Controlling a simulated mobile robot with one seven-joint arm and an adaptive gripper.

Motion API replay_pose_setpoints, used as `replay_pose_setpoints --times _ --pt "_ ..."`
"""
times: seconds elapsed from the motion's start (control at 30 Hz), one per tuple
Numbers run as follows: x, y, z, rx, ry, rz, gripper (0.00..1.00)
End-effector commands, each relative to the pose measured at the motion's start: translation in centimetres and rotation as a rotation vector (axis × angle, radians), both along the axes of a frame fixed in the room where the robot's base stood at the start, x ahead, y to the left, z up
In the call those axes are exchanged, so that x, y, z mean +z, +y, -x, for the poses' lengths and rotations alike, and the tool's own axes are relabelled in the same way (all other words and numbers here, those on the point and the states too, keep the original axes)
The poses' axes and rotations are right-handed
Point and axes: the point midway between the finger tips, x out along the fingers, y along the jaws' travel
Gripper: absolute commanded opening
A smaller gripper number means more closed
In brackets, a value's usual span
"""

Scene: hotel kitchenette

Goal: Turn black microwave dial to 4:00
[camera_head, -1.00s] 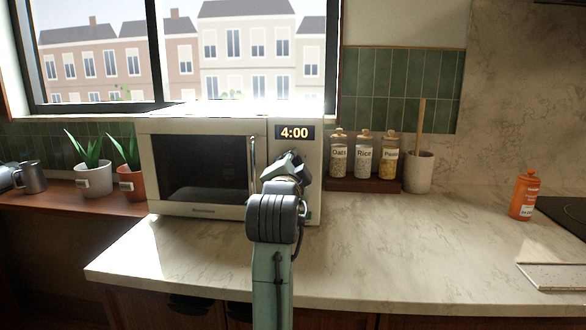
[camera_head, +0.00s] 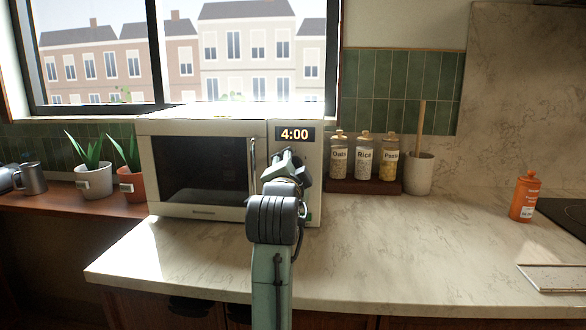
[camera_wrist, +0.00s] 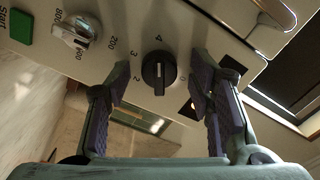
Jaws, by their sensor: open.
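The white microwave (camera_head: 230,211) stands on the counter with its door closed, and its display (camera_head: 294,134) reads 4:00. The black dial (camera_wrist: 158,74) shows in the wrist view with a pale pointer line on its face; numbers including 4, 3, 2 and 0 are printed around it. My gripper (camera_wrist: 163,80) is open, with one finger on each side of the dial and a visible gap to it. In the head view my gripper (camera_head: 285,160) is in front of the control panel and hides the dial.
A silver knob (camera_wrist: 76,32) and a green Start button (camera_wrist: 20,26) are beside the black dial. The door handle (camera_head: 253,165) is left of my gripper. Labelled jars (camera_head: 364,160) stand right of the microwave; potted plants (camera_head: 92,180) stand left. The front counter is clear.

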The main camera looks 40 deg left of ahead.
Motion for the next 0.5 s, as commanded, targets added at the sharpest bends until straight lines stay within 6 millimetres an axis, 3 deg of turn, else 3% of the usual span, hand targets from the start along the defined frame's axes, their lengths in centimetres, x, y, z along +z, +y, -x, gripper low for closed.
replay_pose_setpoints --times 0.3,0.5 --pt "0.0 -0.2 0.2 0.000 -0.001 0.001 0.49" --pt "0.0 -1.6 2.7 0.002 -0.001 -0.001 0.49"
